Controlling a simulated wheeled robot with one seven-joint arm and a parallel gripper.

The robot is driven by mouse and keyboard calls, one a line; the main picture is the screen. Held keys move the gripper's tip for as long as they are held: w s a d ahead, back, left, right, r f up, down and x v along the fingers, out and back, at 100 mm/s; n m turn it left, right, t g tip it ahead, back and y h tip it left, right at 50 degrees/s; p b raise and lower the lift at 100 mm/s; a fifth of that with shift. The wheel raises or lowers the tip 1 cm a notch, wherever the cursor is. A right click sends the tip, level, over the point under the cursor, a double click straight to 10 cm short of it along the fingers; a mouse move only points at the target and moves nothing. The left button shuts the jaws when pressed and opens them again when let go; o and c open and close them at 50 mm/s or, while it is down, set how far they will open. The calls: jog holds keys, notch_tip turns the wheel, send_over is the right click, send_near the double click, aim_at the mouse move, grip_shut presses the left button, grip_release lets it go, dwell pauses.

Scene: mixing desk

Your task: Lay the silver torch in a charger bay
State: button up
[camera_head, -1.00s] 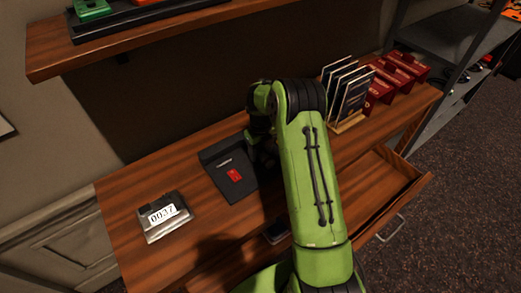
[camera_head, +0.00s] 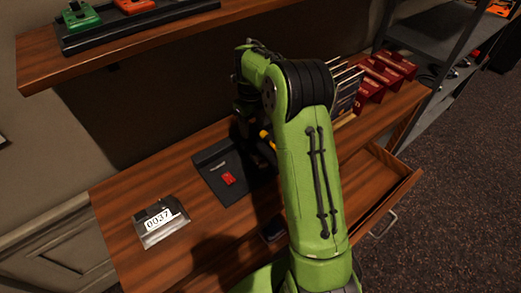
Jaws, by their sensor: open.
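I cannot make out the silver torch in this view. A black rack (camera_head: 140,22) on the upper shelf holds a green item and an orange item; I cannot tell whether it is the charger. A black sloped unit (camera_head: 210,160) with a red part (camera_head: 229,178) sits on the desk. My green arm crosses the middle of the picture. My gripper (camera_head: 249,122) is open, dark and mostly hidden beside the arm, above the back of the desk. A small yellow-orange piece (camera_head: 266,137) shows below it; what it belongs to is unclear.
Upright thin books (camera_head: 346,84) and red holders (camera_head: 384,73) stand at the back right. A drawer (camera_head: 375,200) stands open at the front. A small dark object (camera_head: 272,231) lies beside my arm.

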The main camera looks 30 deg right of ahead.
jog(key=s+a+r+n+t+h, duration=0.1)
jog(key=s+a+r+n+t, duration=0.35)
jog(key=s+r+n, duration=1.15)
jog(key=s+a+f+n, duration=0.1)
jog(key=s+a+n, duration=0.1)
jog(key=s+n, duration=0.5)
jog(key=s+a+f+n+y, duration=0.1)
jog(key=s+a+n, duration=0.2)
jog(key=s+n, duration=0.4)
jog(key=shift+s+f+n+t, duration=0.2)
jog(key=shift+n+t, duration=0.25)
jog(key=shift+n, duration=0.75)
jog(key=shift+a, duration=0.1)
